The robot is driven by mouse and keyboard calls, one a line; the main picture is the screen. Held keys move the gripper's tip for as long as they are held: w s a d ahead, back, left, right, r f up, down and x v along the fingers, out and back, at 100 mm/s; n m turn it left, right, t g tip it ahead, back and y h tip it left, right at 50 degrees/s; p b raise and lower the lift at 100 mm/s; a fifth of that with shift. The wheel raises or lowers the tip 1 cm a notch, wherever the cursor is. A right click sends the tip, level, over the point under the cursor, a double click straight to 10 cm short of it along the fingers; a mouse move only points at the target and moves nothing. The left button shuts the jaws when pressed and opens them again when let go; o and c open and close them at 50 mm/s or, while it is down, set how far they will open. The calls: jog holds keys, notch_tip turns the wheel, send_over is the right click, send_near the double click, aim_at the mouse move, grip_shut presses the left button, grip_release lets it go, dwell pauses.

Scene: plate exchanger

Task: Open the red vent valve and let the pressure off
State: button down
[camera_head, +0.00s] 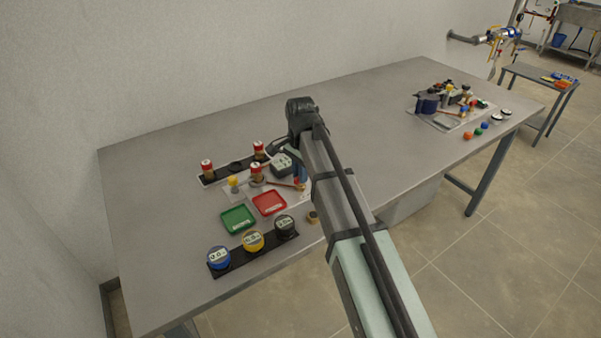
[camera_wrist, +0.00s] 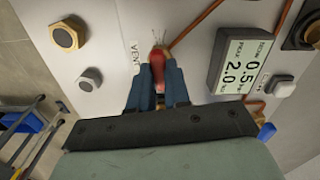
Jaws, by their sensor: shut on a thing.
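The red vent valve handle (camera_wrist: 157,70) stands beside the VENT label (camera_wrist: 135,57) on the pale panel (camera_wrist: 110,30) in the wrist view. My gripper (camera_wrist: 158,84) has its two blue fingers shut on the handle, one on each side. Faint thin streaks show just beyond the handle; I cannot tell what they are. A grey pressure display (camera_wrist: 240,65) to the right reads 0.5 and 2.0, turned on its side. In the head view my gripper (camera_head: 301,174) is low at the right side of the near panel, and the red handle is hidden there.
Hex nuts (camera_wrist: 68,33) and copper pipes (camera_wrist: 195,22) lie close to the handle. The table's middle is clear.

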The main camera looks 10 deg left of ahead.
jog(key=n, duration=0.4)
jog(key=shift+n, duration=0.3)
jog(key=n, duration=0.3)
jog(key=shift+n, duration=0.3)
jog(key=n, duration=0.4)
jog(key=shift+n, duration=2)
jog(key=c, duration=1.1)
grip_release()
notch_tip(320, 180, up, 14)
jog(key=shift+f, duration=0.1)
